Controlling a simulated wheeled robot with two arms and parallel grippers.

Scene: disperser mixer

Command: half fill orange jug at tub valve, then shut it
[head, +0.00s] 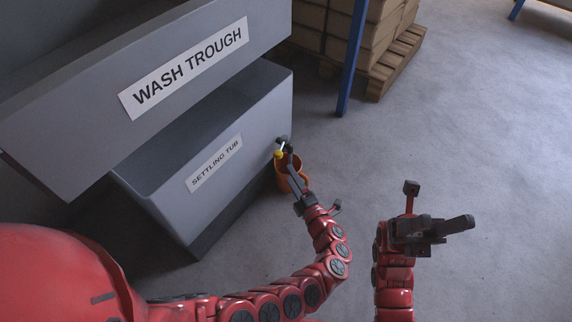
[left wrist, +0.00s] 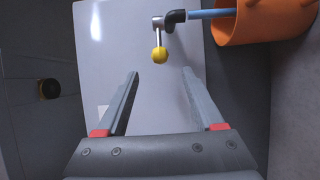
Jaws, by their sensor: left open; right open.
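The orange jug (head: 283,181) stands on the floor against the settling tub (head: 245,108), below its valve; the left wrist view shows part of its wall and open mouth (left wrist: 262,27). The dark valve spout (left wrist: 175,17) has a silver lever with a yellow ball knob (left wrist: 160,55), which also shows in the head view (head: 278,154). A blue stream (left wrist: 212,13) runs from the spout into the jug. The level inside cannot be told. My left gripper (left wrist: 160,74) is open, its fingertips either side of the knob's line but just short of it. My right gripper (head: 462,224) is open and empty, over bare floor.
The wash trough (head: 90,135) overhangs the settling tub at the left. A blue post (head: 352,60) and a pallet of stacked boxes (head: 395,62) stand at the back. The floor at the right is clear.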

